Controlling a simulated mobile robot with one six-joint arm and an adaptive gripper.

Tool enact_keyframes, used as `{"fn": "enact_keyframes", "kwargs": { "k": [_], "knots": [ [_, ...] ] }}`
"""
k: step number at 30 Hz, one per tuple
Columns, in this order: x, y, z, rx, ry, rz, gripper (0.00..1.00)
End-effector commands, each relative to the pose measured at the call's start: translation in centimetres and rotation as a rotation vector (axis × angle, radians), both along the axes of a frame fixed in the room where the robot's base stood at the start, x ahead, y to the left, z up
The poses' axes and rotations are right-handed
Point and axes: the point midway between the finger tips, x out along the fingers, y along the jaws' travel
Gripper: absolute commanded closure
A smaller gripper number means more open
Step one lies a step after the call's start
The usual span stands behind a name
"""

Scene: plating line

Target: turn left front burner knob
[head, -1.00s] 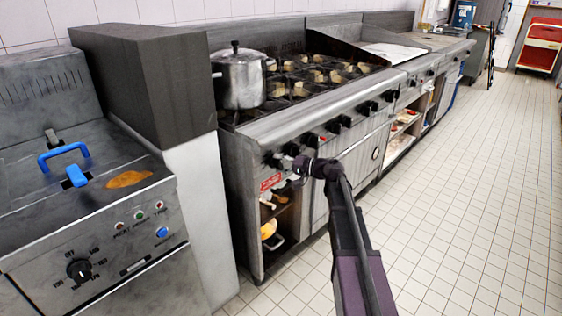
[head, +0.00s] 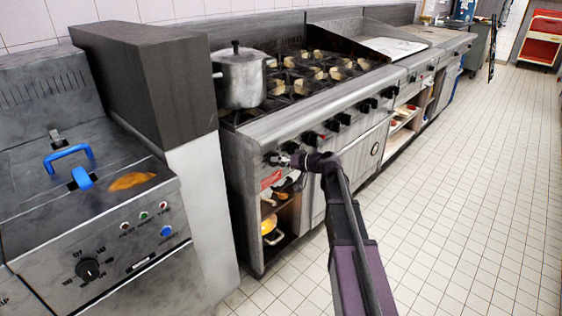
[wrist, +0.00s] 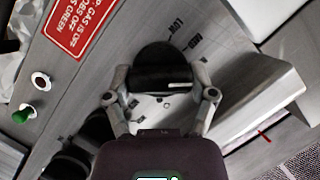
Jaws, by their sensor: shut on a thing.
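The left front burner knob (wrist: 165,68) is round and black, at the left end of the stove's front panel. In the wrist view it sits between my two fingers, with a short white mark at its lower right. My gripper (wrist: 160,96) is shut on this knob, one finger on each side. In the head view my gripper (head: 280,160) is at the panel's left end, and it mostly hides the knob. Small printed marks on the panel show beside the knob in the wrist view.
More black knobs (head: 333,125) run along the panel to the right. A silver pot (head: 240,80) stands on the stove at the left. A fryer (head: 110,215) with blue handles is at the left. The tiled floor (head: 450,220) at the right is clear.

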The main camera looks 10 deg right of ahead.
Motion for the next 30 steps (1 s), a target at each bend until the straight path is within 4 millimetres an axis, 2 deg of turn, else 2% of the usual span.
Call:
{"fn": "enact_keyframes", "kwargs": {
  "k": [8, 9, 12, 25, 30],
  "knots": [
    [-0.02, 0.18, -0.08, -0.002, 0.0, 0.004, 0.75],
    [-0.02, 0.18, -0.09, -0.003, 0.001, 0.005, 0.25],
    [-0.03, 0.15, -0.08, -0.002, 0.002, 0.003, 0.0],
    [-0.03, 0.06, -0.04, -0.001, 0.001, 0.001, 0.0],
    [-0.87, 0.37, -0.53, -0.022, 0.025, 0.013, 0.0]
  ]
}}
